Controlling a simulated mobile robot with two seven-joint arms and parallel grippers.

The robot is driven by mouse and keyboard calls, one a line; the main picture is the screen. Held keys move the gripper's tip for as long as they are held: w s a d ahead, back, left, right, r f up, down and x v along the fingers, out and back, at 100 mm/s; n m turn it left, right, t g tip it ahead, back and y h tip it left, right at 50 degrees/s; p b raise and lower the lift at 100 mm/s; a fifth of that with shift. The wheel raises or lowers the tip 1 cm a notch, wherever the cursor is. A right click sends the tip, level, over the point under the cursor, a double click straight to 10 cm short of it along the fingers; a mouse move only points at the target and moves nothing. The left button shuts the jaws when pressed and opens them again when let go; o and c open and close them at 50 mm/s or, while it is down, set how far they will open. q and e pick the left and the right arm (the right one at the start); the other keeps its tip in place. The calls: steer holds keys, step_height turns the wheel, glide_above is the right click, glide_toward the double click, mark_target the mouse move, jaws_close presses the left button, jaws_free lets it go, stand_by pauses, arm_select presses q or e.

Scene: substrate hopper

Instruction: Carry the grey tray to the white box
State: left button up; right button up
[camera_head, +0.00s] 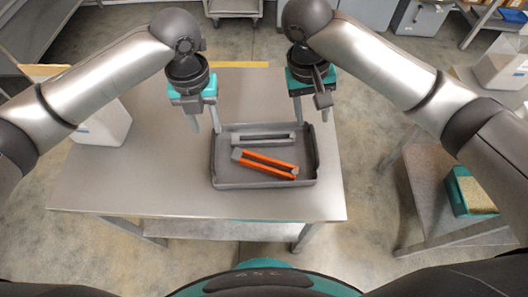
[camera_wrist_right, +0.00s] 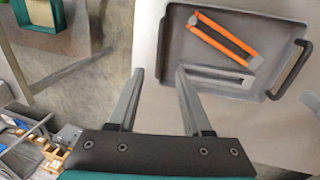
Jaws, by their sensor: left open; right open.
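The grey tray (camera_head: 214,165) lies flat near the front edge of the metal table in the head view. It holds an orange-sided part (camera_head: 265,164) and a grey part (camera_head: 262,138). The tray also shows in the right wrist view (camera_wrist_right: 285,25), with a dark handle at its right end. My left gripper (camera_head: 205,122) is open and empty at the tray's back left corner. My right gripper (camera_head: 311,110) is open and empty at the back right corner; its fingers (camera_wrist_right: 160,72) are beside the tray. A white box (camera_head: 104,126) stands at the table's left, partly hidden by my left arm.
Another white container (camera_head: 501,72) stands on a surface at the far right. A teal box (camera_head: 462,195) with tan contents sits on a side table (camera_head: 430,185) to the right, across a floor gap. The table (camera_head: 150,180) is bare between the left white box and the tray.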

mark_target(212, 144)
arm_select(q)
step_height(212, 144, down, 11)
steer(key=shift+f, duration=0.2)
arm_select(e)
steer(key=f, duration=0.3)
steer(key=d+f, duration=0.1)
steer(key=f, duration=0.3)
steer(key=d+f, duration=0.1)
steer(key=f, duration=0.3)
steer(key=shift+d+f, duration=0.1)
steer(key=shift+d, duration=0.05)
arm_select(q)
steer(key=shift+c, duration=0.3)
arm_select(e)
steer(key=shift+c, duration=0.3)
arm_select(q)
steer(key=c, duration=0.6)
arm_select(e)
steer(key=c, duration=0.6)
arm_select(q)
jaws_close()
arm_select(e)
jaws_close()
arm_select(q)
steer(key=shift+w, duration=0.1)
arm_select(e)
steer(key=shift+d, duration=0.1)
